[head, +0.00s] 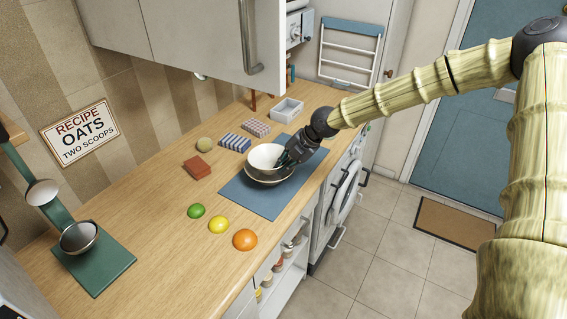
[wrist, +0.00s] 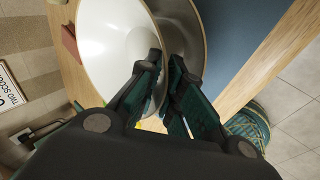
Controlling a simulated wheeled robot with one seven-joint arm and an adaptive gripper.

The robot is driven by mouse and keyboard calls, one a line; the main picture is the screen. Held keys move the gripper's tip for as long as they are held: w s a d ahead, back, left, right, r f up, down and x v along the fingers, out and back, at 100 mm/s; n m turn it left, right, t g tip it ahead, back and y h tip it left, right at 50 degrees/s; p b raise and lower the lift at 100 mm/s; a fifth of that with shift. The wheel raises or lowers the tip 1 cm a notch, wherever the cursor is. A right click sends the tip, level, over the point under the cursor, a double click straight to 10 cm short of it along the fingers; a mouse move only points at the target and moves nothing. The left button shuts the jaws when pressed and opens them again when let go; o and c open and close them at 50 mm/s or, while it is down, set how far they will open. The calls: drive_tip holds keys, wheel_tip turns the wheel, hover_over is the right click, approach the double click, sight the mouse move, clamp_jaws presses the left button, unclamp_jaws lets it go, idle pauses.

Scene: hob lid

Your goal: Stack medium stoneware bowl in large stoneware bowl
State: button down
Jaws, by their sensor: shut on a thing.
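The medium stoneware bowl (head: 265,155), white inside with a brown rim, sits over the large stoneware bowl (head: 268,181), which rests on a blue mat. In the wrist view the medium bowl (wrist: 108,50) fills the upper left, and part of the large bowl (wrist: 184,32) shows behind it to the right. My gripper (head: 284,158) is shut on the medium bowl's right-hand wall; its fingers (wrist: 166,65) straddle the rim in the wrist view. The medium bowl looks tilted relative to the large one. I cannot tell whether the two bowls touch.
The blue mat (head: 256,202) lies near the counter's front edge. A green fruit (head: 195,211), a yellow one (head: 218,224) and an orange (head: 245,239) lie in front-left. A brick-red block (head: 197,167) and folded cloths stand behind.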

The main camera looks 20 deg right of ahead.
drive_tip(key=shift+f, duration=0.25)
drive_tip(key=shift+f, duration=0.55)
drive_tip(key=c, duration=1.8)
unclamp_jaws()
drive_tip(key=shift+c, duration=0.2)
drive_tip(key=shift+r, duration=0.65)
drive_tip(key=shift+s+d+r, duration=0.1)
drive_tip(key=shift+d+r, duration=0.1)
drive_tip(key=b+v, duration=0.3)
drive_tip(key=v, duration=0.8)
drive_tip(key=shift+s, duration=0.2)
